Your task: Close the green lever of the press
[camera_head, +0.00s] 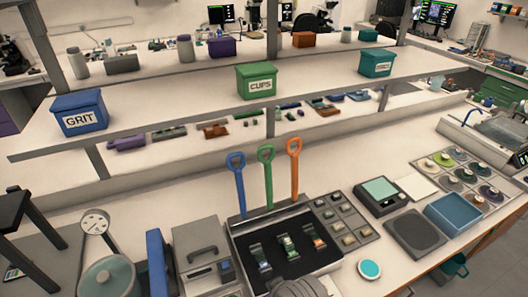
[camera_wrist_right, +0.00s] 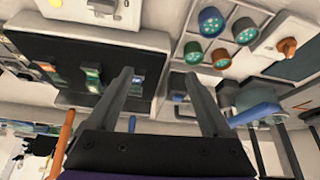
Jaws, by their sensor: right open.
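The press (camera_head: 285,257) is a black tray-like unit on the bench in the lower middle of the head view. Three levers with ring handles stand upright along its back edge: blue (camera_head: 239,185), green (camera_head: 267,180) and orange (camera_head: 295,170). The green lever is the middle one. Small coloured pieces sit in the press below the levers. My right gripper (camera_wrist_right: 160,80) is open and empty in the wrist view, its two fingers spread. The orange lever (camera_wrist_right: 62,140) shows left of it there; I cannot make out the green lever. My left gripper is not in view.
A grey box with a handle (camera_head: 203,262) and a blue upright panel (camera_head: 157,262) stand left of the press. A grey tray of small parts (camera_head: 340,220) adjoins its right. A shelf with a green CUPS box (camera_head: 257,81) is behind the levers.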

